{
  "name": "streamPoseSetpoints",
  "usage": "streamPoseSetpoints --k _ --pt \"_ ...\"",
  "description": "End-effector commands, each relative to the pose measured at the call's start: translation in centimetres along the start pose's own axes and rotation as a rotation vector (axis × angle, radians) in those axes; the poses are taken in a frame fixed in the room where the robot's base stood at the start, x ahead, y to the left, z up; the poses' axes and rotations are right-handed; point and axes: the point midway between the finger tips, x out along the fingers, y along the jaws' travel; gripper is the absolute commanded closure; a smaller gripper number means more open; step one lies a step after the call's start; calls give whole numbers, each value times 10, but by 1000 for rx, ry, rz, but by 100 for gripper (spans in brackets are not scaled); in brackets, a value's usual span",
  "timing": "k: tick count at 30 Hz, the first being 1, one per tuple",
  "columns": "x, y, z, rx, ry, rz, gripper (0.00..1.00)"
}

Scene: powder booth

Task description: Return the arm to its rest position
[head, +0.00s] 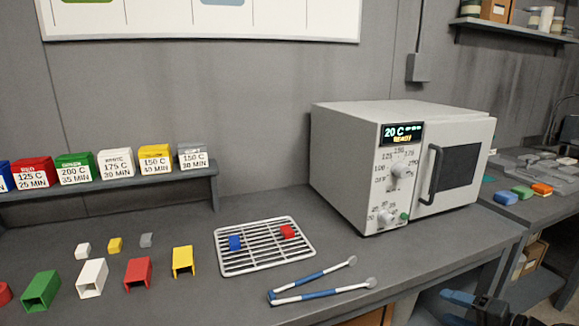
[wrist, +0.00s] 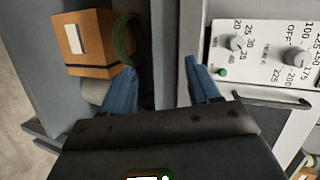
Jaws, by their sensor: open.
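My gripper (wrist: 162,75) is open in the wrist view. Its two blue fingers stand apart and nothing shows between them but the grey bench edge area. In the head view, part of my gripper (head: 462,299) shows at the bottom right, in front of the bench and below the oven. The oven (head: 350,150) is a white box with its door shut and a display reading 20 C READY. Its dial panel (wrist: 265,50) shows close by at the right of the wrist view.
Blue-and-white tongs (head: 318,281) lie in front. Several coloured blocks and sleeves lie at left below a shelf (head: 120,184) of labelled boxes. A cardboard box (wrist: 85,45) is below the bench.

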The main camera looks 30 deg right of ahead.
Motion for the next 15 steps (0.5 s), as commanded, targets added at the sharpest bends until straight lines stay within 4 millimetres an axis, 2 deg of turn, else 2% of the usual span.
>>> streamPoseSetpoints --k 1,5,9,15 --pt "2 15 16 -18 1 50 39" --pt "2 51 58 -106 25 190 39" --pt "-9 82 105 -252 49 327 39" --pt "-38 101 167 -508 66 443 39"
